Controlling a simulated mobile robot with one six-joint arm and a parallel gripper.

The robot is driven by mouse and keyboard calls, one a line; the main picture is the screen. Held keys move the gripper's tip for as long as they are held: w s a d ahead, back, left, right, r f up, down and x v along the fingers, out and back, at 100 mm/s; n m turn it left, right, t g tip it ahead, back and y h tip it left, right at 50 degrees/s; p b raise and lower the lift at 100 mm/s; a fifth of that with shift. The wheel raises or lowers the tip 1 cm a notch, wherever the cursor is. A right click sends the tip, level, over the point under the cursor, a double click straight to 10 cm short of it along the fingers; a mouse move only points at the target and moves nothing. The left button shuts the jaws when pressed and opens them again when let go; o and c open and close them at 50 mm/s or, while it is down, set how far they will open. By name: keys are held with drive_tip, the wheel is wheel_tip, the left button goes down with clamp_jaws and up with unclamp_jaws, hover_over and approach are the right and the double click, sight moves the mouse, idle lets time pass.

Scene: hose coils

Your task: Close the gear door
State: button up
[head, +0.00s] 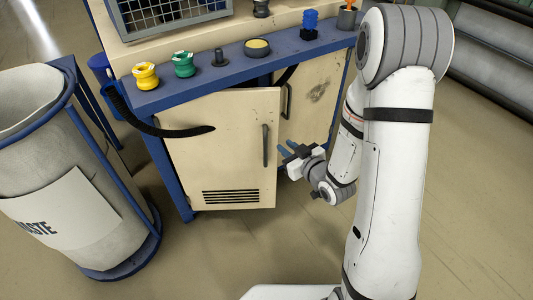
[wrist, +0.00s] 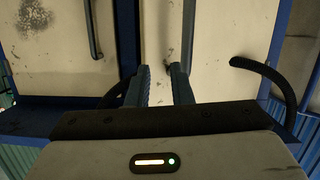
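The cream left cabinet door (head: 218,140) has a vent grille and a dark vertical handle (head: 265,145). It stands ajar, its handle side swung out from the cabinet. In the wrist view this door (wrist: 225,50) fills the right half, with its handle (wrist: 188,35) just beyond the fingertips. My gripper (head: 285,150) is beside the door's handle edge, low down. In the wrist view my gripper (wrist: 160,70) shows two blue fingers apart with nothing between them. I cannot tell whether a finger touches the door or handle.
The stained right door (head: 312,95) looks shut, with its own handle (head: 286,100). A black hose (head: 165,130) hangs across the left door's upper part. A waste bin (head: 75,190) stands at left. Spools and fittings line the blue shelf (head: 215,68). Floor before the cabinet is clear.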

sight(267, 146)
drive_tip(key=w+a+f+y+b, duration=0.1)
drive_tip(key=a, duration=0.1)
drive_tip(key=w+a+t+y+b, duration=0.1)
drive_tip(key=a, duration=0.1)
drive_tip(key=w+a+f+y+b, duration=0.1)
drive_tip(key=w+a+b, duration=0.1)
drive_tip(key=shift+a+f, duration=0.3)
drive_tip(key=shift+f, duration=0.05)
drive_tip(key=shift+c, duration=0.2)
clamp_jaws()
drive_tip(key=shift+t, duration=0.3)
